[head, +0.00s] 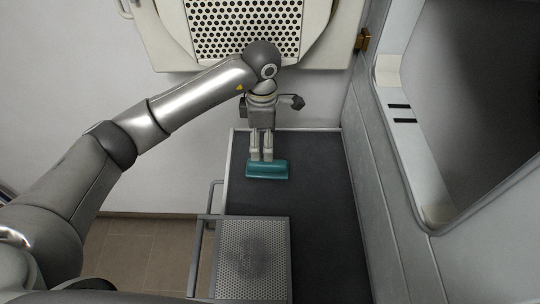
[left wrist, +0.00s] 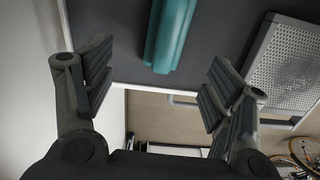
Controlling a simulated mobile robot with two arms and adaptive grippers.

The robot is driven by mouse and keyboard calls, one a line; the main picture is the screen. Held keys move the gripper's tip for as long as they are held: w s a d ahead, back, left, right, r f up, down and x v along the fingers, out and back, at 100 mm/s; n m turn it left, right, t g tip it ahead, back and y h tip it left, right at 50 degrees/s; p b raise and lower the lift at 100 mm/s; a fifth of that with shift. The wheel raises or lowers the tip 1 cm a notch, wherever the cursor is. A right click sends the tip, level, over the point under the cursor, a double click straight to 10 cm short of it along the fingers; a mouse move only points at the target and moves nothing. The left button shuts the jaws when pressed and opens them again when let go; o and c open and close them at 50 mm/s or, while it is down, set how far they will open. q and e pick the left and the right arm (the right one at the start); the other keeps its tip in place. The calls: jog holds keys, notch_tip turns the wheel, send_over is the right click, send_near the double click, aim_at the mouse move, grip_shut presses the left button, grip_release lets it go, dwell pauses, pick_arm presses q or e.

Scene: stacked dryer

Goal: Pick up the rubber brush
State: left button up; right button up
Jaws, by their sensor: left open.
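The rubber brush is a teal bar (head: 267,169) lying on the dark shelf surface (head: 315,190) in the head view. It also shows in the left wrist view (left wrist: 171,35), at the top between the two fingers. My left gripper (head: 261,156) reaches down from above, with its fingertips at the brush's far edge in the head view. In the left wrist view the left gripper (left wrist: 155,90) has its fingers spread wide apart and nothing between the pads. Whether the fingertips touch the brush cannot be told. My right gripper is not in view.
A perforated metal platform (head: 250,258) stands near the front of the shelf, with a rail (head: 207,215) at its left. A grey panel wall (head: 375,190) with a large opening rises on the right. A perforated panel (head: 245,25) is at the back. Bare dark surface lies right of the brush.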

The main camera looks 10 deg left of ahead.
aim_at(265, 165)
pick_arm(q)
jog(key=shift+d+f, duration=0.1)
jog(key=shift+f, duration=0.35)
jog(key=f, duration=0.1)
jog(key=f+p, duration=0.1)
jog(key=f, duration=0.2)
jog(key=shift+s, duration=0.3)
notch_tip(265, 165, down, 5)
jog(key=p, duration=0.3)
jog(key=shift+s+d+r, duration=0.1)
jog(key=shift+s+d, duration=0.05)
jog(key=shift+f, duration=0.4)
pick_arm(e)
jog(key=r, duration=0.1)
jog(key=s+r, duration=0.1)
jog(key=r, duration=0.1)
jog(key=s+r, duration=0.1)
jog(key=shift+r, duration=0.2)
pick_arm(q)
jog(key=shift+c, duration=0.4)
jog(key=c, duration=1)
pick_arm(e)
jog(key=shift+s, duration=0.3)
pick_arm(q)
jog(key=shift+r, duration=0.2)
jog(key=shift+c, duration=0.2)
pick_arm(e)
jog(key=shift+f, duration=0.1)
